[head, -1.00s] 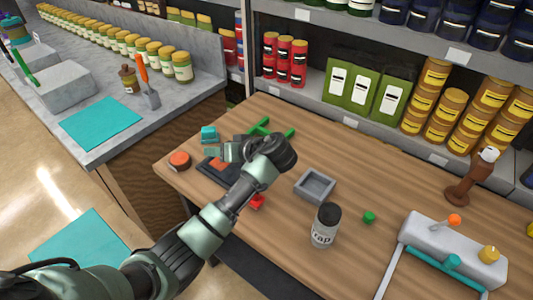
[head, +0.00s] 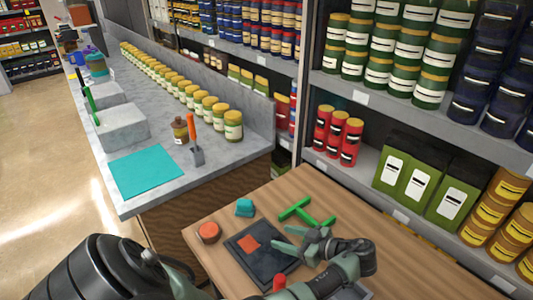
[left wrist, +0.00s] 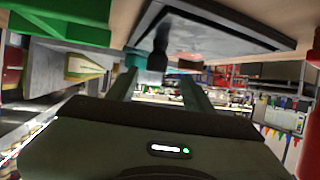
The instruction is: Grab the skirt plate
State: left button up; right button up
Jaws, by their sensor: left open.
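The dark square plate (head: 243,262), most likely the skirt plate, lies on the wooden table with a small orange-red piece (head: 248,243) on it. My left gripper (head: 277,240) is open, its two fingers spread over the plate's right side. I cannot tell from the head view whether they touch it. In the left wrist view the plate (left wrist: 215,35) shows upside down beyond the open fingers (left wrist: 158,82). A dark upright part stands between the fingertips there. My right gripper is not in view.
A green frame-like part (head: 306,212), a teal block (head: 244,208) and an orange-red round part (head: 208,232) lie around the plate. A red piece (head: 279,283) is by my left arm. Shelves of jars and green bags (head: 420,177) rise behind the table.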

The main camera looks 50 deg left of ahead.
aim_at(278, 234)
pick_arm(q)
jog(key=x, duration=0.3)
jog(key=shift+w+a+f+p, duration=0.2)
jog(key=shift+w+p, duration=0.1)
jog(key=shift+p, duration=0.1)
jog(key=shift+s+d, duration=0.1)
jog(key=shift+c, duration=1)
grip_shut()
